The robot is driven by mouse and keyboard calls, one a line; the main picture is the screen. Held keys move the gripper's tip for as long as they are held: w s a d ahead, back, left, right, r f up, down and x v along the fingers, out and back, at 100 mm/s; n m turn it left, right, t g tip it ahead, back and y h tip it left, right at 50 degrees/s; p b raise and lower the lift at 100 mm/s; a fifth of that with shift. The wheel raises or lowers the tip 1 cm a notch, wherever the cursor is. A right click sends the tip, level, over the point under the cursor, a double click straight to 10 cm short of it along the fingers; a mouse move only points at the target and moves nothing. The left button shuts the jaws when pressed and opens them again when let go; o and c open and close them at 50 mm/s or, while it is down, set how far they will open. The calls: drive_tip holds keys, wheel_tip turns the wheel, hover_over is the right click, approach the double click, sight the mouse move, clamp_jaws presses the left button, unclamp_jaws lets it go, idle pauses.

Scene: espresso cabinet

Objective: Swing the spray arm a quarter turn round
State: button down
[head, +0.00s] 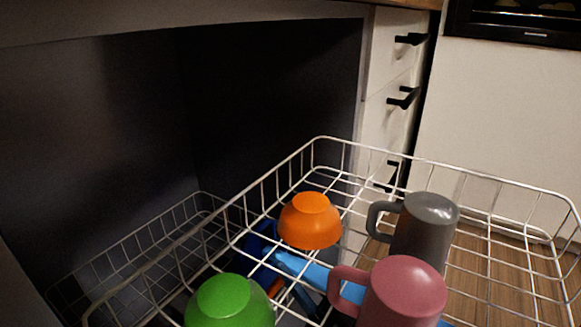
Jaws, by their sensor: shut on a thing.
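The spray arm (309,272) shows as a light blue bar beneath the wire rack. It runs from below the orange bowl down to the right, passes behind the pink mug and shows again at the bottom edge. The rack wires and the mug hide part of it. I cannot make out my gripper in this view, so its contact with the spray arm cannot be seen.
The white wire rack (322,138) is pulled out over the wooden floor. It bears an orange bowl (310,222), a green bowl (230,303), a grey mug (426,226) and a pink mug (404,293). Dark blue and orange items lie lower down. Drawers (388,65) stand behind.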

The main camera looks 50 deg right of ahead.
drive_tip(key=shift+s+a, duration=0.1)
idle(0.4)
drive_tip(key=c, duration=0.6)
unclamp_jaws()
drive_tip(key=shift+y, duration=0.5)
drive_tip(key=b+v, duration=0.6)
drive_tip(key=v, duration=0.7)
